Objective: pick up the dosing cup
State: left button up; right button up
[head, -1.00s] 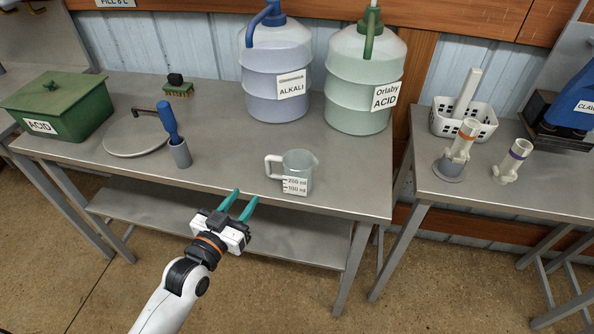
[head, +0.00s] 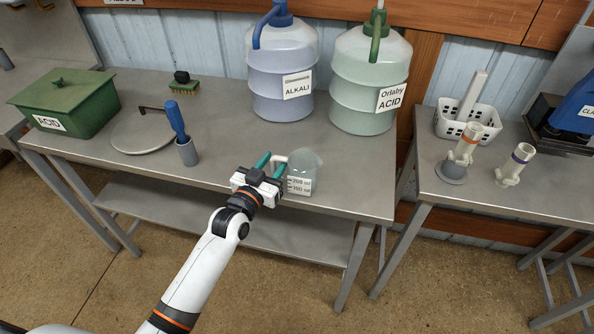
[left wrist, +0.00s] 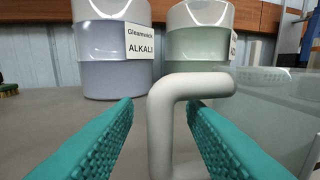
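The dosing cup (head: 301,174) is a clear jug with printed volume marks and a pale handle on its left side. It stands upright near the front edge of the metal table. My left gripper (head: 271,163) is open at the cup's handle side. In the left wrist view the cup's handle (left wrist: 160,130) stands between the two teal fingers (left wrist: 158,135), with a gap visible on the left. The cup's body (left wrist: 285,110) is at the right of that view, partly cut off. My right gripper is not in view.
The ALKALI jug (head: 282,75) and the Orlaby ACID jug (head: 365,85) stand behind the cup. A grey holder with a blue-handled tool (head: 187,152), a round plate (head: 143,139) and a green ACID box (head: 65,105) are to the left. A second table (head: 510,200) is at right.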

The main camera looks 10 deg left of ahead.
pick_arm(q)
jog(key=shift+w, duration=0.1)
grip_shut()
jog(key=shift+r, duration=0.15)
